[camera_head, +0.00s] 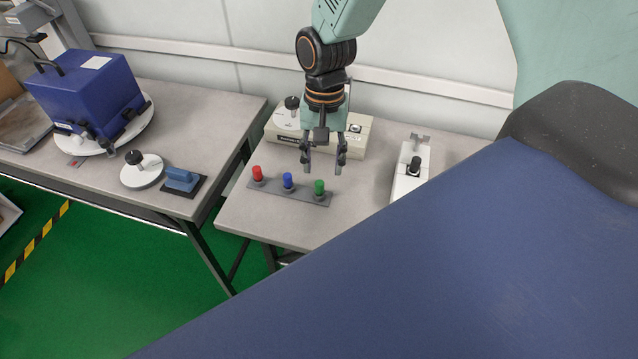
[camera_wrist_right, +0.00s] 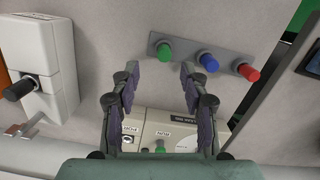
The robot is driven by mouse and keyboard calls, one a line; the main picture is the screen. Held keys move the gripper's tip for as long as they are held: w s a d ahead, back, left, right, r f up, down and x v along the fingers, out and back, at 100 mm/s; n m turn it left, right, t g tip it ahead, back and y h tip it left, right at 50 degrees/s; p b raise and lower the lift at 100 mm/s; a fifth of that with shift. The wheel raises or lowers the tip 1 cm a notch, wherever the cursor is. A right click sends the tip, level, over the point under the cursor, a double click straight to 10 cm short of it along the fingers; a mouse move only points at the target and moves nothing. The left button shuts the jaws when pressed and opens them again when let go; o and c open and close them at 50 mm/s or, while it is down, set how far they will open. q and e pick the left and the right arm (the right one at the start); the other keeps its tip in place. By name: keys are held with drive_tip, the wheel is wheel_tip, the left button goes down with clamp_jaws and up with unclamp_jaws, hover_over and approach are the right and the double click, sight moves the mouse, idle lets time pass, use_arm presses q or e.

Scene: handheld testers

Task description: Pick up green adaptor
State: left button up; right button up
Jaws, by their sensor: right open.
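The green adaptor (camera_head: 319,187) stands upright at the right end of a grey strip (camera_head: 268,190) on the right table. A blue adaptor (camera_head: 288,180) and a red adaptor (camera_head: 257,173) stand beside it on the same strip. My right gripper (camera_head: 323,172) points down above the table, just behind the strip, open and empty. In the right wrist view the green adaptor (camera_wrist_right: 164,50) lies beyond the open fingertips (camera_wrist_right: 160,72), between them and apart from both. The blue (camera_wrist_right: 208,61) and red (camera_wrist_right: 247,71) adaptors are to its right. My left gripper is not in view.
A beige tester box (camera_head: 355,135) stands behind my right gripper. A white handheld tester (camera_head: 411,170) with a black knob stands to the right. The left table holds a blue machine (camera_head: 85,95), a white disc (camera_head: 141,172) and a blue block (camera_head: 182,180). A gap separates the tables.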

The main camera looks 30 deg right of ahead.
sight(319, 183)
drive_tip(key=f, duration=0.2)
drive_tip(key=f+b, duration=0.1)
drive_tip(key=a+f, duration=0.1)
drive_tip(key=f, duration=0.1)
drive_tip(key=shift+s+f, duration=0.3)
drive_tip(key=shift+a+f, duration=0.1)
drive_tip(key=shift+f, duration=0.1)
drive_tip(key=shift+r, duration=0.1)
drive_tip(key=shift+c, duration=0.2)
drive_tip(key=shift+c, duration=1.4)
drive_tip(key=c, duration=0.5)
